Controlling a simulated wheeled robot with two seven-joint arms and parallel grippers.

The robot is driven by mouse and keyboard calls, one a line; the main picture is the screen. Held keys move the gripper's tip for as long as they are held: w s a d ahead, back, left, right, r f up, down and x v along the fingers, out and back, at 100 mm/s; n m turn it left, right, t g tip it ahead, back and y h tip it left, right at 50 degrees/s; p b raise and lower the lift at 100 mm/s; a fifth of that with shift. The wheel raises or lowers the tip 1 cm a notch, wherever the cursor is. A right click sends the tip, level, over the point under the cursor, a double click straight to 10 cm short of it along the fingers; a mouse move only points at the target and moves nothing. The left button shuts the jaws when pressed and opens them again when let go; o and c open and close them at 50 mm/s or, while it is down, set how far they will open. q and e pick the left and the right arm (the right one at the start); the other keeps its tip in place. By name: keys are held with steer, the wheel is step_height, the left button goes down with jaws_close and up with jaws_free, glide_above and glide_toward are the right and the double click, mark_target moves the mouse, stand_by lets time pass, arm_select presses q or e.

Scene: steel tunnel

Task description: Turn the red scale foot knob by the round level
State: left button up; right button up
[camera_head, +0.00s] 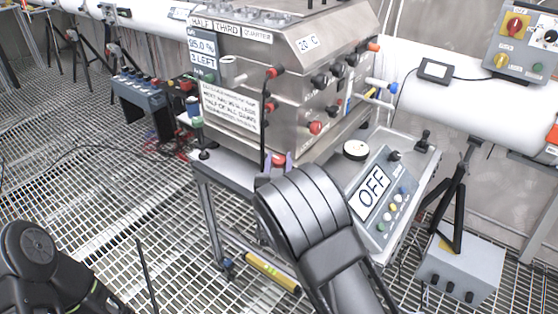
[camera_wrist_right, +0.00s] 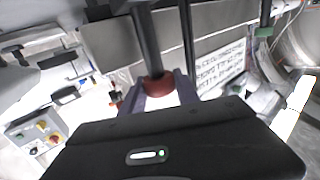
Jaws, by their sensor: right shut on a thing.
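The red knob (camera_head: 278,159) sits below the front corner of the steel box, at the edge of the grey cart. My right gripper (camera_head: 277,164) has its purple fingers on either side of this knob, shut on it. In the right wrist view the red knob (camera_wrist_right: 154,85) sits on a dark vertical post between the purple fingers (camera_wrist_right: 160,92). A round pale disc with a black rim (camera_head: 356,150), which looks like the round level, lies on the cart right of my gripper. My left arm shows at the lower left; its gripper is out of view.
The steel box (camera_head: 300,75) with several red and black knobs stands close above my right gripper. A sloped panel reading OFF (camera_head: 372,194) is close to my right arm. A tripod (camera_head: 452,210) and grey box (camera_head: 460,270) stand at right.

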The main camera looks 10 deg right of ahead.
jaws_close()
steer(key=shift+h, duration=0.3)
steer(key=shift+f+m+g+h+b, duration=0.15)
steer(key=shift+m+g+h+b, duration=0.6)
steer(key=shift+m+h, duration=0.6)
steer(key=m+g+h+b, duration=0.1)
steer(key=m+g+h, duration=0.2)
steer(key=h, duration=0.1)
steer(key=shift+g+h+b, duration=0.25)
steer(key=shift+h+b, duration=0.05)
steer(key=shift+h, duration=0.05)
steer(key=shift+m+g+h+b, duration=0.35)
steer(key=shift+m+g+h, duration=0.45)
steer(key=shift+m+g, duration=0.15)
